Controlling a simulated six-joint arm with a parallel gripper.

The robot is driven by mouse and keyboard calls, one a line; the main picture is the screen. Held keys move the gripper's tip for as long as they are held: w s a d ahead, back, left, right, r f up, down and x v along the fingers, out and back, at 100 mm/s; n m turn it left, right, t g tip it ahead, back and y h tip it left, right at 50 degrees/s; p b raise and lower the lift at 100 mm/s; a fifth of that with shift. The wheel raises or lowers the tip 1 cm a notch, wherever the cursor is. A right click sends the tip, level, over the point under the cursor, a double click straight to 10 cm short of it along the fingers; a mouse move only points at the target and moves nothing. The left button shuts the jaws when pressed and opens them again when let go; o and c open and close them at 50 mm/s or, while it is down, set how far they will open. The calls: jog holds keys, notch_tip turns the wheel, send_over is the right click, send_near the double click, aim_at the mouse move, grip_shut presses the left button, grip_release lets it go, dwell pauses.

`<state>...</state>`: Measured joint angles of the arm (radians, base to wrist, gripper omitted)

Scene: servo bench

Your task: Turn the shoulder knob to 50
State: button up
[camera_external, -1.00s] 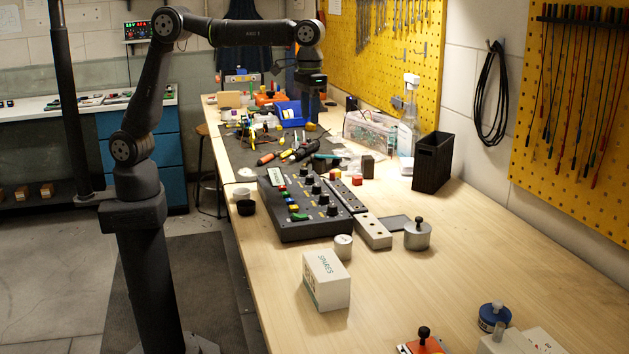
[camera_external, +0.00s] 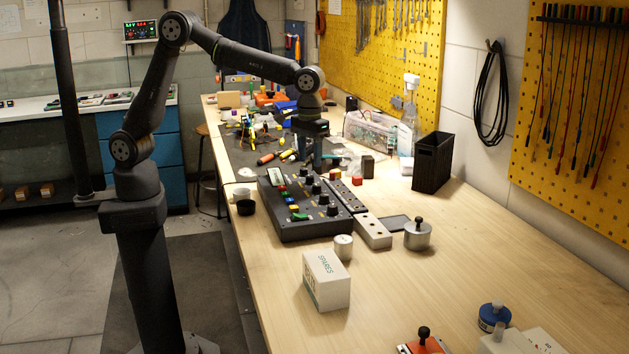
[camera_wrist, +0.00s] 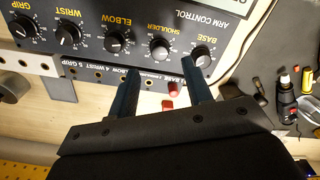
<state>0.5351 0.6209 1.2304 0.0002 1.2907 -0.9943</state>
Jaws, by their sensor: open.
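The dark control panel (camera_external: 290,228) labelled ARM CONTROL lies on the bench; it also fills the top of the wrist view (camera_wrist: 92,15). Its row of black knobs reads grip, wrist, elbow, shoulder, base from left to right in the wrist view. The shoulder knob (camera_wrist: 160,49) has a white dial scale; its pointer reading is too small to tell. My gripper (camera_wrist: 160,66) is open and empty, pointing down, its fingers spread either side of the shoulder knob's line in the picture. In the external view, my gripper (camera_external: 318,164) hangs over the panel's far end, apart from the knobs.
The elbow knob (camera_wrist: 115,43) and base knob (camera_wrist: 201,57) flank the shoulder knob closely. Small red blocks (camera_wrist: 172,89) show between my fingers. Tools (camera_wrist: 287,100) lie on the dark mat beyond.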

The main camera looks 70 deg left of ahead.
aim_at(310, 176)
jog(key=shift+f, duration=2.6)
jog(key=c, duration=1)
